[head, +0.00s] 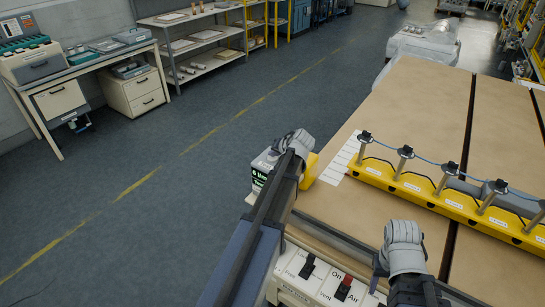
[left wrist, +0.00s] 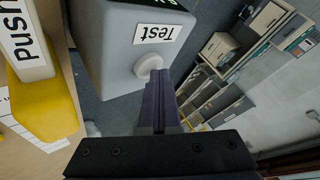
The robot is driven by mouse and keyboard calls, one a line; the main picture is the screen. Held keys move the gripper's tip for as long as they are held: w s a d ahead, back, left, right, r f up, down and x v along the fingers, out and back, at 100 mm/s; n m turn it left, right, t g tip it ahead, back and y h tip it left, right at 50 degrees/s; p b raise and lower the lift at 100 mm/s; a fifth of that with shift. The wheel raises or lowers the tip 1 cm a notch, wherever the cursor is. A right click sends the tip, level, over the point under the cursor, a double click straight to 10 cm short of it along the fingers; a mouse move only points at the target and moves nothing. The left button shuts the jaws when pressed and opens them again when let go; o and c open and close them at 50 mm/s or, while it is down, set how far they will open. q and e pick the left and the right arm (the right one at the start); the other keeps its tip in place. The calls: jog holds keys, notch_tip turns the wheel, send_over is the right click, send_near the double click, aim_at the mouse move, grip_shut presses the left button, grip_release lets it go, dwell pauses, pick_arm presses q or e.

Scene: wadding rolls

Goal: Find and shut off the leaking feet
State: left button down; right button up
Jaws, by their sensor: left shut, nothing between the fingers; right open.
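A yellow bar (head: 420,187) lies on the table with several upright metal feet, such as the leftmost one (head: 364,146), each with a dark cap and a white label below. A thin blue hose links their tops. A grey test box (head: 262,163) with a green-on-black display stands at the table's left edge. In the left wrist view the box (left wrist: 110,50) shows a "Test" label and a round white button (left wrist: 148,66). My left gripper (left wrist: 160,78) is shut and empty, its tips at the button; I cannot tell whether they touch. My right gripper (head: 403,233) is open above the table's front.
A yellow block with a "Push" label (left wrist: 45,115) is beside the test box. The brown tabletop (head: 425,95) is clear behind the bar.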

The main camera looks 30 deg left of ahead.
aim_at(274, 159)
pick_arm(q)
jog(key=shift+r+p, duration=0.7)
jog(key=shift+r, duration=0.15)
notch_tip(274, 159, up, 5)
jog(key=p, duration=0.5)
dwell(0.4)
